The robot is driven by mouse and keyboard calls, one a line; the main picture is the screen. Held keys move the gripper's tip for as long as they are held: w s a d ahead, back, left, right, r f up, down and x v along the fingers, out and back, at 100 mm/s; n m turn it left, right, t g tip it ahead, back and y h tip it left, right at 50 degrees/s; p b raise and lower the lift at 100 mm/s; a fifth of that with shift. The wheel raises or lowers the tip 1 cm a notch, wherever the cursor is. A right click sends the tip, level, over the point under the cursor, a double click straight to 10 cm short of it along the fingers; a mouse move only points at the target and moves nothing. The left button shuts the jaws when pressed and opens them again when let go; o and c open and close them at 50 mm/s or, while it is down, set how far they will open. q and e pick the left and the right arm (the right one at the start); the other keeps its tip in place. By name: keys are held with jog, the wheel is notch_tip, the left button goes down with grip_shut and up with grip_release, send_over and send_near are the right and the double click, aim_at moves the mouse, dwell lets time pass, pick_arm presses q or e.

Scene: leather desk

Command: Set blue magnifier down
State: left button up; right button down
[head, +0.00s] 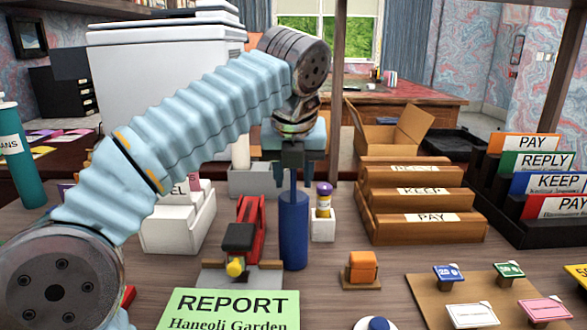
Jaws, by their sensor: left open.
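A dark blue upright cylinder (293,232) stands on the desk in the middle of the head view. It is the blue thing nearest my gripper, but no lens shows, so I cannot tell for certain that it is the magnifier. My left gripper (293,178) points down right above it. Its two fingers are apart, with a thin dark upright piece between them at the cylinder's top. Whether the fingers touch that piece cannot be told. My right gripper is not in view.
A red and black device (245,240) stands close left of the cylinder, and a purple-capped bottle in a white holder (323,225) close right. A green REPORT card (229,311) lies in front. Wooden trays (425,205) and an orange block on a stand (361,268) are to the right.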

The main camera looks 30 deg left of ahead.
pick_arm(q)
jog(key=p+v, duration=0.2)
jog(key=v, duration=1)
